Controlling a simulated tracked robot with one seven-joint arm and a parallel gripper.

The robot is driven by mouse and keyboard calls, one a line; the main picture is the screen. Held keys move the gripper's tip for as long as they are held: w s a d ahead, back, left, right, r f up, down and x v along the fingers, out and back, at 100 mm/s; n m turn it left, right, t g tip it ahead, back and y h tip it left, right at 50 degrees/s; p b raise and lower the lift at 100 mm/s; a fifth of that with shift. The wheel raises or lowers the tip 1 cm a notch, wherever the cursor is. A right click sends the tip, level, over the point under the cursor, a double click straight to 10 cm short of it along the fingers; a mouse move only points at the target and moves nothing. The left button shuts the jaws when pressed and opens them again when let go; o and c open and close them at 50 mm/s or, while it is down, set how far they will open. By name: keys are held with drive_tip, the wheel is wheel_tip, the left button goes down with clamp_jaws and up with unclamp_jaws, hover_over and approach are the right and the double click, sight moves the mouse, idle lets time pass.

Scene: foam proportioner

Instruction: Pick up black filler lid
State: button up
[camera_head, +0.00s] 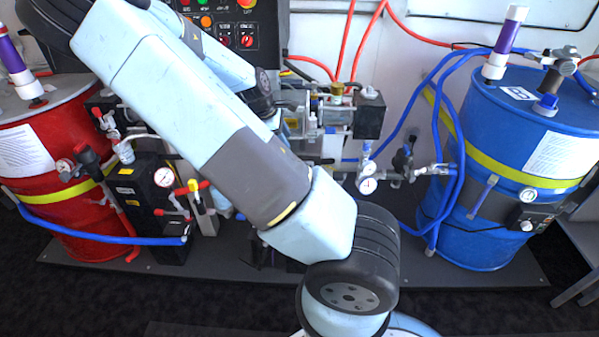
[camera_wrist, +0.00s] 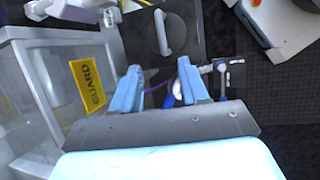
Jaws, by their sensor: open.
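In the wrist view, a dark round lid with a pale grey bar handle (camera_wrist: 168,35) lies near the top, beyond my fingertips; it looks like the black filler lid. My gripper (camera_wrist: 157,82) has its two light blue fingers apart, with nothing held between them. The lid is ahead of the fingers and apart from them. In the body view my arm covers the middle, and I cannot make out the lid or the fingertips there.
A clear-walled box with a yellow GUARD label (camera_wrist: 88,86) stands close left of my fingers. A metal fitting (camera_wrist: 222,78) is to their right. A red drum (camera_head: 60,215) and a blue drum (camera_head: 510,215) flank the machine. Hoses and gauges (camera_head: 367,178) crowd the middle.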

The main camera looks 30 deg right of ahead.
drive_tip(key=x, duration=0.7)
drive_tip(key=shift+d, duration=0.1)
drive_tip(key=shift+x, duration=3.35)
drive_tip(key=shift+s, duration=0.1)
drive_tip(key=shift+c, duration=0.3)
clamp_jaws()
